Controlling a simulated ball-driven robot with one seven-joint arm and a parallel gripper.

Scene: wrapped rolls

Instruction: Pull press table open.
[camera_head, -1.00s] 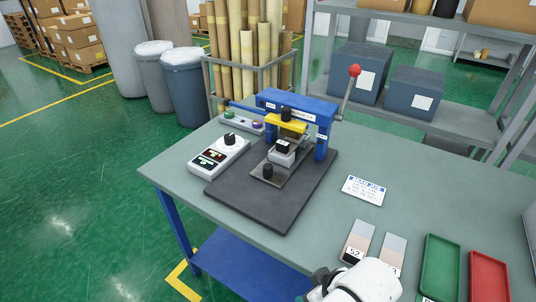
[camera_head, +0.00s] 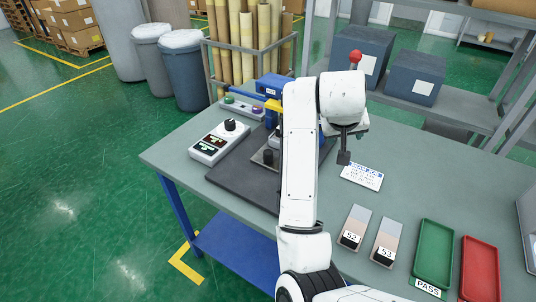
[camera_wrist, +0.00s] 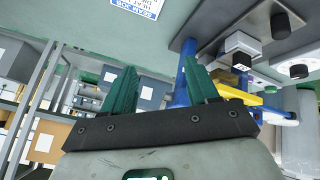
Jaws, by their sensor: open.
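The press is partly hidden behind my arm in the head view; its blue frame (camera_head: 268,87) and a yellow part (camera_head: 273,105) show at the arm's left. The press table's black knob (camera_head: 268,157) stands just left of my arm, and most of the table is covered. In the wrist view the black knob (camera_wrist: 281,25) and a white block (camera_wrist: 242,43) show at the upper right, with the blue frame (camera_wrist: 181,90) behind the fingers. My gripper (camera_head: 344,158) is above the bench, right of the press. Its green fingers (camera_wrist: 160,80) are apart and empty.
A white control box (camera_head: 219,142) with a dial sits left of the press. A red-knobbed lever (camera_head: 355,57) rises behind my arm. A card (camera_head: 362,176), two sample plates, a green tray (camera_head: 433,250) and a red tray (camera_head: 480,268) lie to the right.

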